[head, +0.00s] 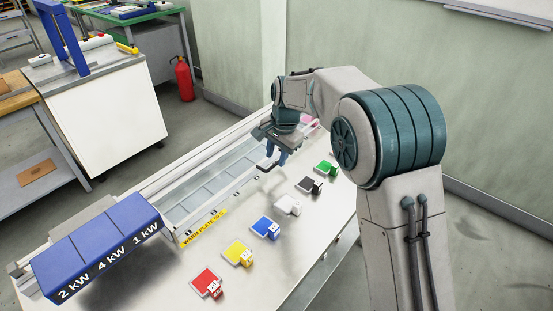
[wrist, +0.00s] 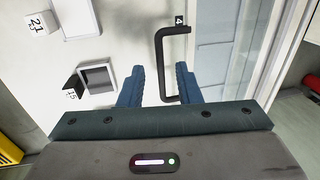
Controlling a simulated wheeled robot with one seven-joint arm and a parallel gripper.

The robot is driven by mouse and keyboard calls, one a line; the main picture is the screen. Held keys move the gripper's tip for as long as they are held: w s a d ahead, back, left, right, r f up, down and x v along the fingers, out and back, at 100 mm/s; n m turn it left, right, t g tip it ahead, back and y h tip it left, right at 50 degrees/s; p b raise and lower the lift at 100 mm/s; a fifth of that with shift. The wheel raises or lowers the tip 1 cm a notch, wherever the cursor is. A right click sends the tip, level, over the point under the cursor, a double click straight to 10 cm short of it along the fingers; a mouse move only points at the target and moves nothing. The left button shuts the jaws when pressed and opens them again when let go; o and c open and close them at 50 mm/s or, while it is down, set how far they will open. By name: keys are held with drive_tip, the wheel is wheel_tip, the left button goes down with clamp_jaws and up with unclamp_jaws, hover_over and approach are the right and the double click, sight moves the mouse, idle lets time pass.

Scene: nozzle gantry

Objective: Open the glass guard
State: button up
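The glass guard (head: 205,185) is a long clear panel in a pale frame, lying along the low bed on the table. I cannot tell whether it is fully shut. Its edge also shows at the right of the wrist view (wrist: 210,50). A black bar handle (head: 264,167) sits by the guard's front edge. In the wrist view the handle (wrist: 158,65) is a squared loop beside a small "4" tag. My gripper (head: 279,158) is over the handle. Its two blue fingers are apart in the wrist view (wrist: 158,70), with part of the handle showing between them, not clamped.
Coloured blocks on small plates, including red (head: 206,282), yellow (head: 238,252) and blue (head: 265,227), line the table's front. Blue boxes marked 2 kW, 4 kW and 1 kW (head: 95,243) stand at the left end. A yellow warm plate label (head: 204,229) lies by the bed.

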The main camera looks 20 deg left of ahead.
drive_tip(key=shift+a+f, duration=0.2)
drive_tip(key=shift+f, duration=0.9)
clamp_jaws()
